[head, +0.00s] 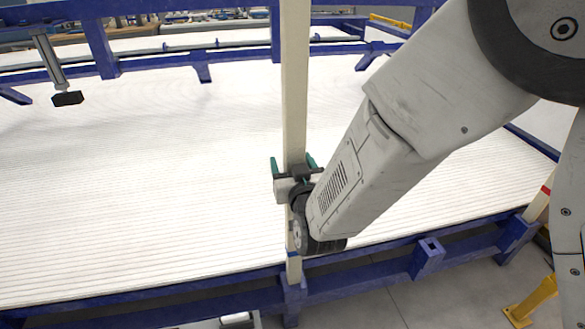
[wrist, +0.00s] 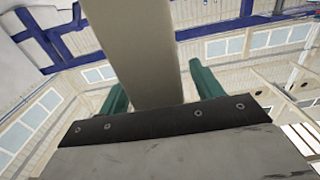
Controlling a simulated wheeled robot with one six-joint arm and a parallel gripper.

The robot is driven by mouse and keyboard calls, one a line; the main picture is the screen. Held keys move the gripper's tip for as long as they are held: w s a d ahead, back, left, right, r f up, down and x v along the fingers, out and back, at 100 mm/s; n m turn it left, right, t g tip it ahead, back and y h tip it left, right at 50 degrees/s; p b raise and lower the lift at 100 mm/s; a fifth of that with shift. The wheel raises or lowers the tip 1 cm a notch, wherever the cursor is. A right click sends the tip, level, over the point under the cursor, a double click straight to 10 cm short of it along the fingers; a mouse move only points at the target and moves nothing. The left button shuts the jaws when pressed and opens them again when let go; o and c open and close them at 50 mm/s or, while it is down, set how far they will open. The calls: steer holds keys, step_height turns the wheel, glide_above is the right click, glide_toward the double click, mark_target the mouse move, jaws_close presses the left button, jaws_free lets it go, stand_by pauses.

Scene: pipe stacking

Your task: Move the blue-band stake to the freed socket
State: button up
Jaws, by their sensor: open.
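The blue-band stake (head: 294,90) is a tall cream post standing upright in a blue socket (head: 293,292) on the near rail. Its blue band (head: 293,254) shows just above that socket. My gripper (head: 293,165) is open around the stake above the band, with one green finger on each side. In the wrist view the stake (wrist: 148,50) rises between the open fingers of my gripper (wrist: 158,85); I cannot tell whether either finger touches it. An empty blue socket (head: 430,246) with a square opening sits further right on the same rail.
A red-band stake (head: 537,205) stands at the right end of the near rail. A white ribbed bed (head: 140,190) lies behind the rail. A yellow post (head: 530,300) stands on the floor at lower right. A dark-ended grey bar (head: 52,65) is at upper left.

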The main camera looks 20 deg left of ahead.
mark_target(292, 74)
steer(key=shift+c, duration=0.3)
jaws_close()
steer(key=shift+r, duration=10.45)
